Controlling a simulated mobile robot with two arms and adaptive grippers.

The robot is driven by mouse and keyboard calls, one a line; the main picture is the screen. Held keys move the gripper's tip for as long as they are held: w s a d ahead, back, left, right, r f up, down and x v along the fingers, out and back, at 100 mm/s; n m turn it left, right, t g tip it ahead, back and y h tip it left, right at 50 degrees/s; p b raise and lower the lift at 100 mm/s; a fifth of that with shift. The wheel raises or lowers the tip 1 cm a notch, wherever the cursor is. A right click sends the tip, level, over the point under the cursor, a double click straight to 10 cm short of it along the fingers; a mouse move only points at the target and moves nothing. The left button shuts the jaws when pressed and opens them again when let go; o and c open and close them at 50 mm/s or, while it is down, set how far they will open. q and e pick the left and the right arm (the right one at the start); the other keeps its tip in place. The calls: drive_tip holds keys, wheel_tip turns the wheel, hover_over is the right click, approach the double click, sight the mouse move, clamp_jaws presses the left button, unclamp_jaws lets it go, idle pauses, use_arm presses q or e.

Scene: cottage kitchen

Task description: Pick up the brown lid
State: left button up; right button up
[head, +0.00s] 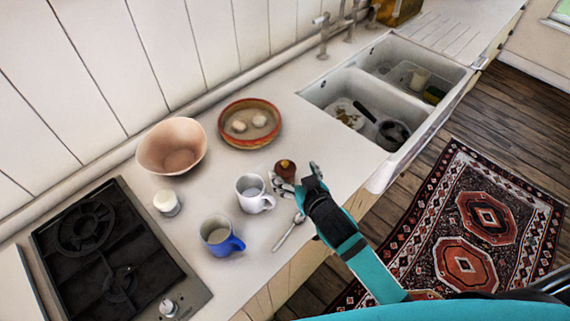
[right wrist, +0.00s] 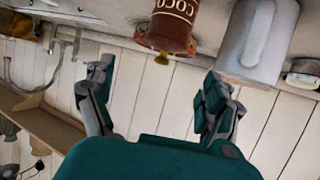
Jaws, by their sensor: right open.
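The brown lid (head: 285,168) with a small yellowish knob sits on a jar on the counter. In the right wrist view, which is upside down, the brown lid (right wrist: 165,47) caps a brown jar (right wrist: 174,14) lettered "COCO". My right gripper (head: 299,178) is open and empty, close beside the lid on its near right side in the head view. In the right wrist view, its fingers (right wrist: 158,82) are spread apart, with the lid beyond the gap and not between them. My left gripper is not in view.
A white mug (head: 251,194) stands close to the jar, with a spoon (head: 289,232) and a blue mug (head: 219,236) nearby. A pink bowl (head: 172,146), a red-rimmed dish (head: 249,124) and a stove (head: 108,262) are farther left. The sink (head: 350,105) lies beyond.

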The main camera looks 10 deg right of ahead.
sight(287, 165)
drive_tip(key=shift+w+a+f+p, duration=0.1)
drive_tip(key=shift+w+a+p, duration=0.05)
drive_tip(key=shift+w+p, duration=0.45)
drive_tip(key=p+x, duration=0.1)
drive_tip(key=x, duration=0.2)
drive_tip(key=shift+w+a+f, duration=0.1)
drive_tip(key=shift+w, duration=0.1)
drive_tip(key=shift+w+a+f, duration=0.1)
drive_tip(key=shift+w+f, duration=0.15)
drive_tip(key=shift+w, duration=0.05)
drive_tip(key=shift+c, duration=0.2)
drive_tip(key=shift+s, duration=0.1)
drive_tip(key=shift+c, duration=1)
drive_tip(key=c, duration=1.2)
drive_tip(key=shift+c, duration=0.2)
